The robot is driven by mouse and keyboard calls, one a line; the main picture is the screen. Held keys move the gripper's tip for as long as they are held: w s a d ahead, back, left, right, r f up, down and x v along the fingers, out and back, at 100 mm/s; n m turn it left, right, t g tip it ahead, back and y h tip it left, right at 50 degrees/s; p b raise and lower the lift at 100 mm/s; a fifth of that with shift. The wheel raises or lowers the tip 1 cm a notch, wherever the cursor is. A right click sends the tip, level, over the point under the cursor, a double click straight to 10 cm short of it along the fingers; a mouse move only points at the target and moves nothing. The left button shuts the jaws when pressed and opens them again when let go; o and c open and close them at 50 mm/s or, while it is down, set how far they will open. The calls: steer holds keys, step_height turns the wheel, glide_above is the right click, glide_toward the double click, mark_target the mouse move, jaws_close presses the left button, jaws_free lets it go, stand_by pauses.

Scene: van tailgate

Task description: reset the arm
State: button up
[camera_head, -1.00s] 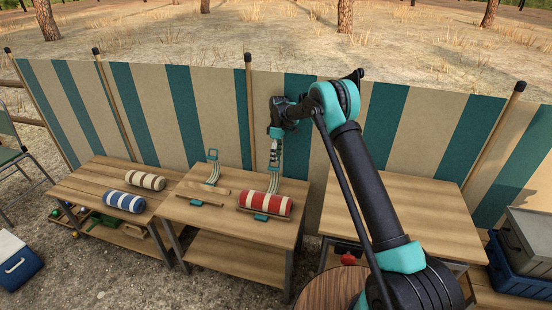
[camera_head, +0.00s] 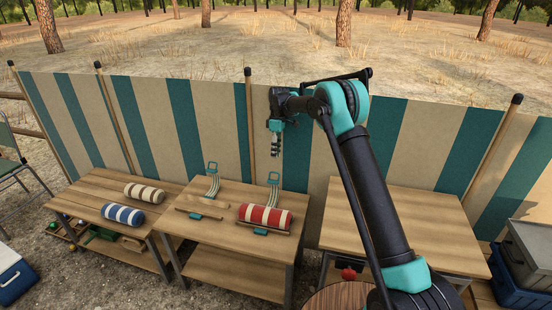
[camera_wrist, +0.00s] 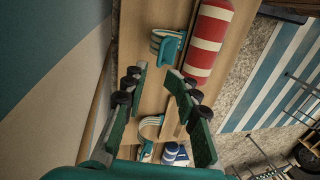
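My gripper (camera_head: 275,148) hangs pointing down above the back edge of the middle table (camera_head: 240,195), in front of the striped screen. In the wrist view its two fingers (camera_wrist: 158,105) are spread apart with nothing between them. A red and white striped roll (camera_head: 265,217) lies on the middle table, below and in front of my gripper; it also shows at the top of the wrist view (camera_wrist: 207,40). My arm reaches up from the lower right, with the elbow high.
A blue and white roll (camera_head: 123,215) and a beige striped roll (camera_head: 144,193) lie on the left table (camera_head: 95,187). The right table (camera_head: 410,225) has a bare top. The striped screen (camera_head: 220,120) stands close behind the tables. Grey and blue crates (camera_head: 520,265) stand at the far right.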

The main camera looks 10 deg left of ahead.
steer(key=s+d+r+m+t, duration=0.1)
steer(key=s+d+r+m, duration=0.25)
steer(key=d, duration=0.45)
steer(key=s+d+r+m+t, duration=0.1)
steer(key=s+d+r+m, duration=0.1)
steer(key=s+d, duration=0.4)
steer(key=s+d+r+m+t, duration=0.1)
steer(key=s+d+r+m, duration=0.2)
steer(key=d, duration=0.6)
steer(key=s+d+f+m+t, duration=0.1)
steer(key=s+d+f+m, duration=0.1)
steer(key=s+d, duration=0.3)
steer(key=s+d+f+m+t, duration=0.1)
steer(key=s+d, duration=0.4)
steer(key=s, duration=0.8)
steer(key=s+d+f+m+t, duration=0.1)
steer(key=s+d+f+m, duration=0.3)
steer(key=s, duration=0.6)
steer(key=shift+d+m+t, duration=0.4)
steer(key=shift+d+m, duration=0.25)
steer(key=shift+d, duration=0.3)
